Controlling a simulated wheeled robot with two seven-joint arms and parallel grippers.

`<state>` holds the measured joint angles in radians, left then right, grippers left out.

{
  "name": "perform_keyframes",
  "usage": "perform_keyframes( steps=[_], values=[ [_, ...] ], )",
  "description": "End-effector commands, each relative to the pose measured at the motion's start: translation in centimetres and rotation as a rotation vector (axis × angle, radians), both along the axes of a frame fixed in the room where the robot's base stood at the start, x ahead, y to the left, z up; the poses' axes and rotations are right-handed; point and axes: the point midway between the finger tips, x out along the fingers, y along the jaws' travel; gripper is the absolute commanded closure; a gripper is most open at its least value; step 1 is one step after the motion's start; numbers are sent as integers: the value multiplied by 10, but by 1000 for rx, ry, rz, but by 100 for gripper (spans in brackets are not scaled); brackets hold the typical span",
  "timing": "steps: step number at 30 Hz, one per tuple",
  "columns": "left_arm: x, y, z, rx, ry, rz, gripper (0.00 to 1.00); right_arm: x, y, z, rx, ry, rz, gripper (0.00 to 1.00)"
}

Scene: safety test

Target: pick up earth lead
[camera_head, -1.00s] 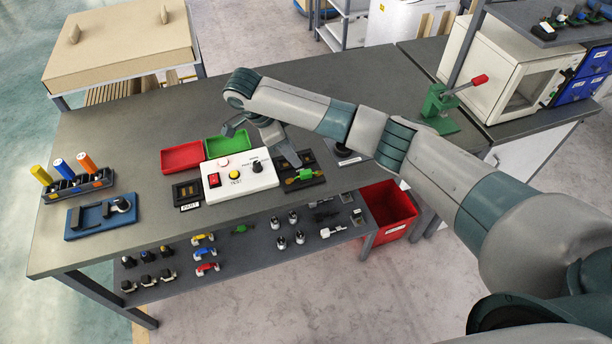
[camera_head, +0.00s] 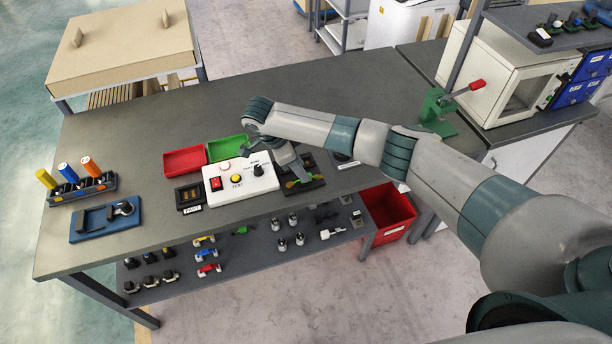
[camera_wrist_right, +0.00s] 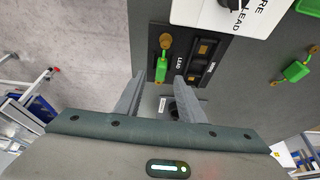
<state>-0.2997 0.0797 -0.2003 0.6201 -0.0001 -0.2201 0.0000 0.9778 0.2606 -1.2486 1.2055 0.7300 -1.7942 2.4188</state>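The earth lead, a green clip with brass-coloured ends (camera_wrist_right: 162,66), lies in the black holder marked LEAD (camera_wrist_right: 150,42). In the head view the lead (camera_head: 291,184) is partly hidden by my gripper. My right gripper (camera_wrist_right: 159,80) is open, with its two grey fingers on either side of the lead's lower end and no visible contact. In the head view my right gripper (camera_head: 298,172) is pointing down over the holder. My left gripper is not in view.
The white tester box (camera_head: 240,180) stands beside the holder, with red (camera_head: 185,161) and green (camera_head: 226,147) trays behind it. A red bin (camera_head: 388,212) is below. The table's left middle is clear.

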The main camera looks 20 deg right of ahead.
Motion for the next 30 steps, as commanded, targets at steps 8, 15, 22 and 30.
perform_keyframes(
  steps=[8,15,22,30],
  values=[
    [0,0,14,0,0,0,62,1,-11,-26,0,0,1,64],
    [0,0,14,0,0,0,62,1,-12,-30,0,0,1,64],
    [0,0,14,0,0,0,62,1,-11,-30,0,0,0,64],
    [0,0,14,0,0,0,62,1,-12,-29,0,0,0,100]
  ],
)
